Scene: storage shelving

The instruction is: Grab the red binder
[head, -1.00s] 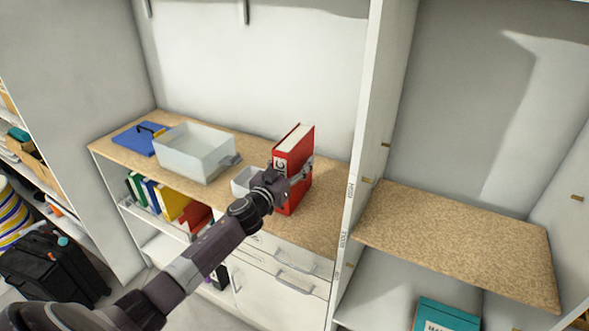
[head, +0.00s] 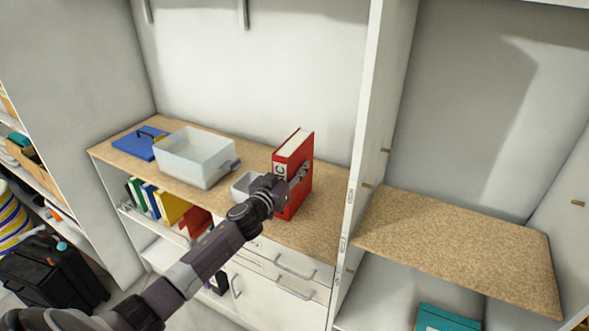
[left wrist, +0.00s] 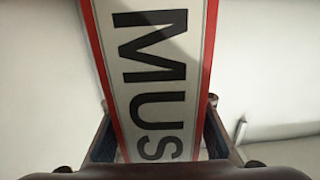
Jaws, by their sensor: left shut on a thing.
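The red binder (head: 293,170) stands upright on the wood-topped counter (head: 318,225), near the tall white divider. Its white label with black letters (left wrist: 155,70) fills the middle of the left wrist view. My left gripper (head: 290,185) is at the binder's spine, with its fingers on either side. It is shut on the binder, and the fingers (left wrist: 160,135) show at both edges of the spine in the left wrist view. The binder's lower part is partly hidden by my gripper in the head view. My right gripper is not in view.
A clear plastic bin (head: 195,158) and a small white container (head: 245,185) stand left of the binder. A blue folder (head: 138,142) lies farther left. The white divider (head: 365,130) is close on the right. The wood shelf (head: 460,245) beyond it is bare.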

